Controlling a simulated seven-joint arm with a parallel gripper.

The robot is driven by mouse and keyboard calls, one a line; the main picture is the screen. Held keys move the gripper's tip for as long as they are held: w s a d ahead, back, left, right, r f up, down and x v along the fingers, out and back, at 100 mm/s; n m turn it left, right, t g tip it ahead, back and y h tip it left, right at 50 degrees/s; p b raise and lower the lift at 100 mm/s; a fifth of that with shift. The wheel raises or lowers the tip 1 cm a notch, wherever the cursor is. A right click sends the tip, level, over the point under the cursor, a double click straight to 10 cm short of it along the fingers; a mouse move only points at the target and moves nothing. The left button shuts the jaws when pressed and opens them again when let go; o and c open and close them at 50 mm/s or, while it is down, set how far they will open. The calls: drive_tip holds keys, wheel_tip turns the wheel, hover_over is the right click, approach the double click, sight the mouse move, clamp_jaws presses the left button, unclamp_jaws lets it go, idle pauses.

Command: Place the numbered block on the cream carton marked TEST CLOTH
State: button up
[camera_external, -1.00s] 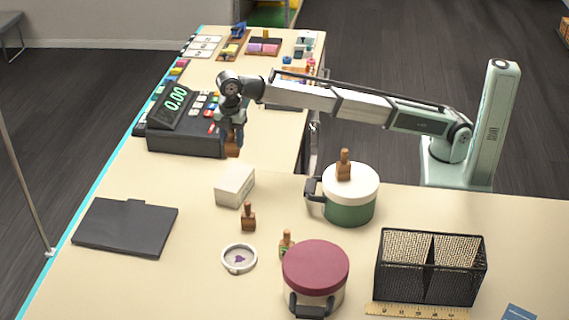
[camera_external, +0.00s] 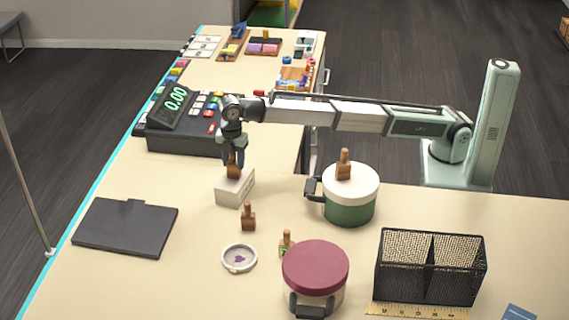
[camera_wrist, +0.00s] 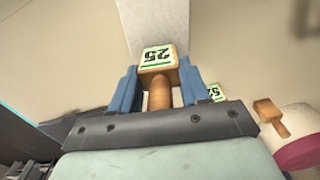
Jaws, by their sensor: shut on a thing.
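The cream carton (camera_external: 236,188) stands on the counter in the middle of the external view; its marking is not readable. My gripper (camera_external: 233,158) points down over it. It is shut on a brown wooden block with a handle (camera_external: 234,171), which is at the carton's top; I cannot tell whether it touches. In the wrist view the blue fingers of my gripper (camera_wrist: 157,95) hold the handle of the numbered block (camera_wrist: 158,56), whose green-edged label reads 25. The carton (camera_wrist: 155,22) shows beyond the block in that view.
Another wooden stamp (camera_external: 248,217) stands in front of the carton. A green pot (camera_external: 349,208) with a stamp (camera_external: 344,165) on its lid is to the right. A cash register (camera_external: 185,140) is behind left. A maroon-lidded pot (camera_external: 316,268), white dish (camera_external: 239,258) and wire basket (camera_external: 430,275) are in front.

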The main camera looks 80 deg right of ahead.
drive_tip(key=shift+f, duration=0.1)
drive_tip(key=o, duration=1.4)
wheel_tip(320, 180, up, 12)
drive_tip(key=shift+r, duration=0.1)
